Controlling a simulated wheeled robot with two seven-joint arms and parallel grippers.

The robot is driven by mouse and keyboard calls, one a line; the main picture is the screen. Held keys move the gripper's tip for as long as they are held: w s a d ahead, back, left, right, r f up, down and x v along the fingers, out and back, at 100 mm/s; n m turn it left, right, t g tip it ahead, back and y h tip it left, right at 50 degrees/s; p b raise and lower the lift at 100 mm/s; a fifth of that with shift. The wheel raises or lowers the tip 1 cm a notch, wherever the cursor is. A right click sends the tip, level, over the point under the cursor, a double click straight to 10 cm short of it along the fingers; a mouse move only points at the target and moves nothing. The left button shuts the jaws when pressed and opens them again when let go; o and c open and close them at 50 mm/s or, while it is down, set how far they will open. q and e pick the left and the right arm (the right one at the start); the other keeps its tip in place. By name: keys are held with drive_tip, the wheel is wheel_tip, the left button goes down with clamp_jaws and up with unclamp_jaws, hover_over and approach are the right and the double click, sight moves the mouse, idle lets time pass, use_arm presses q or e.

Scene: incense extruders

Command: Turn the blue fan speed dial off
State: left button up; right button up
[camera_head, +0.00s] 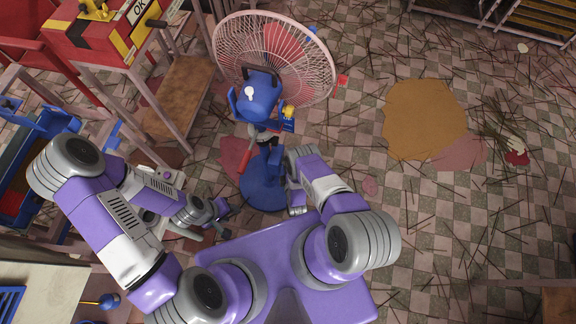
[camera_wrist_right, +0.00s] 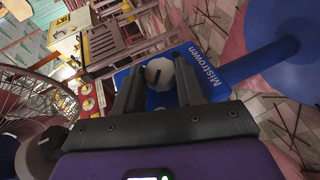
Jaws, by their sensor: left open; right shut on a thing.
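The pedestal fan stands on the floor in front of me, with a pale round cage (camera_head: 315,75), a blue motor housing (camera_head: 259,95) and a round blue base (camera_head: 262,190). In the right wrist view, a pale grey speed dial (camera_wrist_right: 160,74) with a dark pointer mark sits on the fan's blue panel (camera_wrist_right: 215,72), lettered "Mistrowen". My right gripper (camera_wrist_right: 159,82) is shut on the dial, one dark finger on each side of it. My left gripper (camera_head: 222,219) is open and empty, low and left of the fan base. The right fingertips cannot be made out in the head view.
A red and yellow box (camera_head: 105,35) stands on a wooden stand at the upper left. A pale tabletop (camera_head: 50,290) is at the lower left. The checkered floor right of the fan holds scattered sticks and a flat brown patch (camera_head: 425,118).

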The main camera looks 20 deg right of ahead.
idle(0.3)
drive_tip(key=o, duration=1)
drive_tip(key=shift+o, duration=0.2)
drive_tip(key=v, duration=0.7)
drive_tip(key=shift+s, duration=0.2)
drive_tip(key=shift+r, duration=0.15)
